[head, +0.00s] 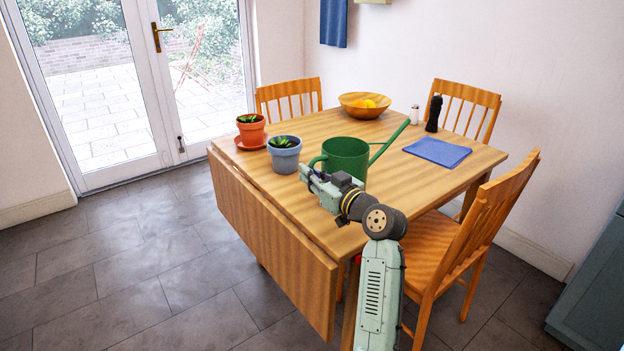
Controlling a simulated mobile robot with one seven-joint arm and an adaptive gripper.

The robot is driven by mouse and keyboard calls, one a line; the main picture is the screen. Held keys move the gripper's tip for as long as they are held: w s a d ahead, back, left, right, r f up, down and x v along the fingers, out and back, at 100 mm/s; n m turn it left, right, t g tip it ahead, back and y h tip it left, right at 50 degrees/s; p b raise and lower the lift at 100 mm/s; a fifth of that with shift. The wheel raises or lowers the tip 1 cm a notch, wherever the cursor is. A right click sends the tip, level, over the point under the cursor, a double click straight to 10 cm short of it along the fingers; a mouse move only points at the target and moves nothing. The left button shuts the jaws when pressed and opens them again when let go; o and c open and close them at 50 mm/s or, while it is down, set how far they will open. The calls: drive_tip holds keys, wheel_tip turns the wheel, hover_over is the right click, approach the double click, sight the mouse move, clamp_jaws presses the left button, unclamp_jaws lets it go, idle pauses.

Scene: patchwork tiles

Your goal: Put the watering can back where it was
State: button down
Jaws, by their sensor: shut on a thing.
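The green watering can (346,153) is at the near part of the wooden table (310,131), its long spout pointing to the upper right and its handle on the left. My gripper (306,170) is at the can's handle on the left side and is shut on it. The fingertips are small and partly hidden by the wrist. My arm hides the can's lower part, so I cannot tell whether its base touches the table.
A blue-grey plant pot (284,160) stands close left of the can, with a terracotta pot (250,134) on a saucer behind it. A fruit bowl (364,112), salt shaker (414,115), black pepper mill (433,115) and blue napkin (437,152) stand farther back. Chairs surround the table.

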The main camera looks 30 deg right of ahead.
drive_tip(key=shift+w+d+f, duration=0.1)
drive_tip(key=shift+w+d, duration=0.05)
drive_tip(key=shift+w, duration=0.1)
drive_tip(key=shift+f+p, duration=0.6)
drive_tip(key=shift+f, duration=0.95)
drive_tip(key=shift+f, duration=0.15)
drive_tip(key=c, duration=2.1)
unclamp_jaws()
drive_tip(key=shift+f, duration=0.15)
drive_tip(key=o, duration=0.4)
drive_tip(key=shift+o, duration=0.2)
drive_tip(key=shift+r, duration=0.2)
